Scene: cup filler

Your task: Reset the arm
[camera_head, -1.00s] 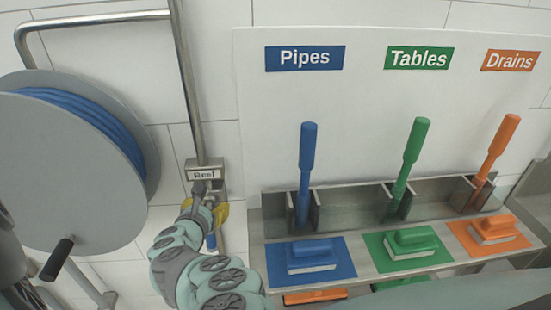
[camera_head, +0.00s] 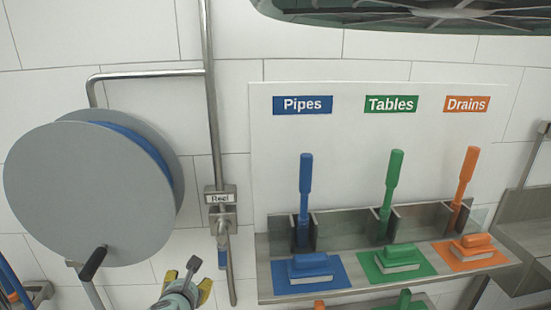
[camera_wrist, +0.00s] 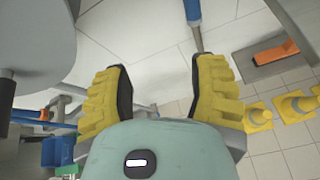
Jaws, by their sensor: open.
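My gripper (camera_head: 196,285) shows at the bottom edge of the head view, left of centre, with yellow fingers. In the wrist view, its two ridged yellow fingers (camera_wrist: 160,75) are spread wide with nothing held between them. The rest of my arm is mostly below the head view. The reel valve (camera_head: 221,208), under a "Reel" label, is on the wall above my gripper, and the gripper is apart from it. A blue-handled hose end (camera_head: 222,250) hangs below the valve. A blue piece (camera_wrist: 193,12) shows beyond the right finger in the wrist view.
The grey hose reel (camera_head: 85,195) with its black crank (camera_head: 93,263) stands left of my gripper. A metal shelf (camera_head: 350,292) with blue, green and orange brushes is to the right. Yellow cones (camera_wrist: 258,118) are on the tiled floor in the wrist view.

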